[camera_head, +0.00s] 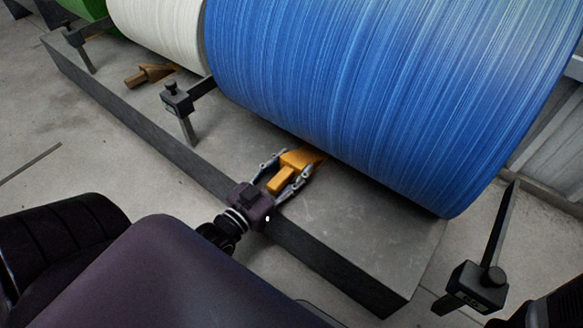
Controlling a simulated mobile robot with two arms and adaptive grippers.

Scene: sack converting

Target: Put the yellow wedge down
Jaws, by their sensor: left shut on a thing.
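The yellow wedge (281,180) is between the fingers of my left gripper (291,172), which is shut on it. The wedge's thin end points toward the underside of the big blue roll (370,85), at its lower edge. I cannot tell whether the wedge touches the roll or rests fully on the grey slab (345,215). The gripper reaches over the slab's near edge from below. My right gripper is not clearly seen.
A white roll (158,28) and a green roll (85,8) lie farther left. A brown wedge (150,74) sits by the white roll. Dark posts with boxes stand at the slab's edge (178,100) and at lower right (478,285). Bare slab lies right of the gripper.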

